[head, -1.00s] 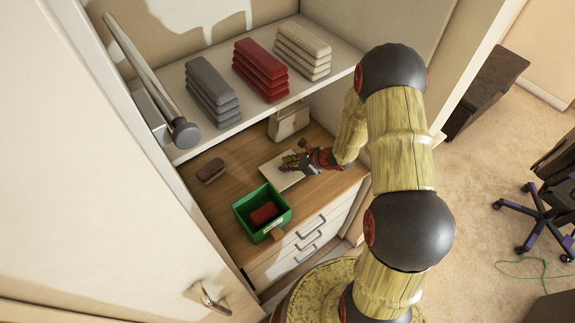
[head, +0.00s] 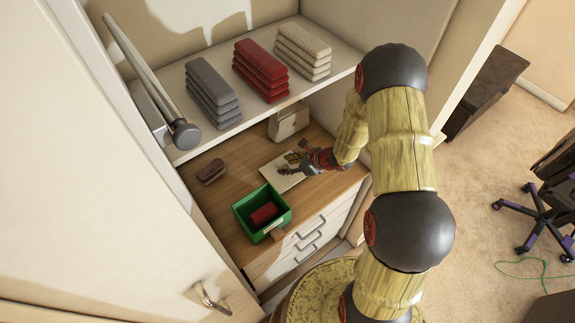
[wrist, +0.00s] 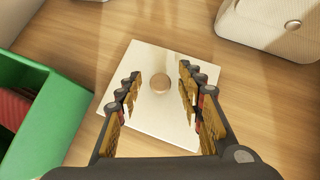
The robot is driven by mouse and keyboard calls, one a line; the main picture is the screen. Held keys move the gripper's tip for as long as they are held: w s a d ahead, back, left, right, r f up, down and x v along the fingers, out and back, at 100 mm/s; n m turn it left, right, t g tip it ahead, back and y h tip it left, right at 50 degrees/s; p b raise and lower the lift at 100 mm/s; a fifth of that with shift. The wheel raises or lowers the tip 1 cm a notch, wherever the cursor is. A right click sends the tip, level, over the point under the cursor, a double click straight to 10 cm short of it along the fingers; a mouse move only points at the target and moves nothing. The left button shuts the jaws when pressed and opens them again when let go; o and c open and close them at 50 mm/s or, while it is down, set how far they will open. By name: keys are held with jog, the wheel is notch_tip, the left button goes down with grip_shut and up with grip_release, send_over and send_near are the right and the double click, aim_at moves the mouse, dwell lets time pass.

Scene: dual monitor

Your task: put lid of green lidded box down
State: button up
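The lid (head: 281,176) is a flat cream square lying on the wooden surface to the right of the green box. In the wrist view the lid (wrist: 146,62) shows a round wooden knob (wrist: 160,85) in its middle. The green box (head: 243,204) is uncovered, with a red thing (head: 264,214) inside; the box also shows at the left of the wrist view (wrist: 50,125). My gripper (head: 290,165) is over the lid. In the wrist view its fingers (wrist: 158,90) are spread on either side of the knob, with gaps, touching neither side.
A brown brush-like item (head: 211,171) lies behind the box. A beige box (head: 288,121) stands behind the lid. A shelf (head: 210,139) above holds grey, red and beige folded stacks. A cabinet door (head: 110,190) stands at left.

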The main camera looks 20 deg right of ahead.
jog(key=p+v, duration=0.2)
jog(key=v, duration=1)
jog(key=s+a+r+n+g, duration=0.1)
jog(key=s+a+r+n, duration=0.2)
jog(key=a+r+n, duration=0.35)
jog(key=s+a+r+n+g, duration=0.2)
jog(key=s+a+r+n, duration=0.15)
jog(key=r+n, duration=0.6)
jog(key=s+d+r+n+t+h, duration=0.1)
jog(key=s+r+n+h, duration=0.4)
jog(key=s+r+n, duration=0.7)
jog(key=s+d+r, duration=0.1)
jog(key=s+r, duration=0.2)
jog(key=r, duration=0.1)
jog(key=shift+d+r+t+h, duration=0.15)
jog(key=shift+r+t+h, duration=0.15)
jog(key=shift+t+h, duration=0.1)
jog(key=shift+s, duration=0.15)
notch_tip(320, 180, down, 6)
jog(key=b, duration=0.6)
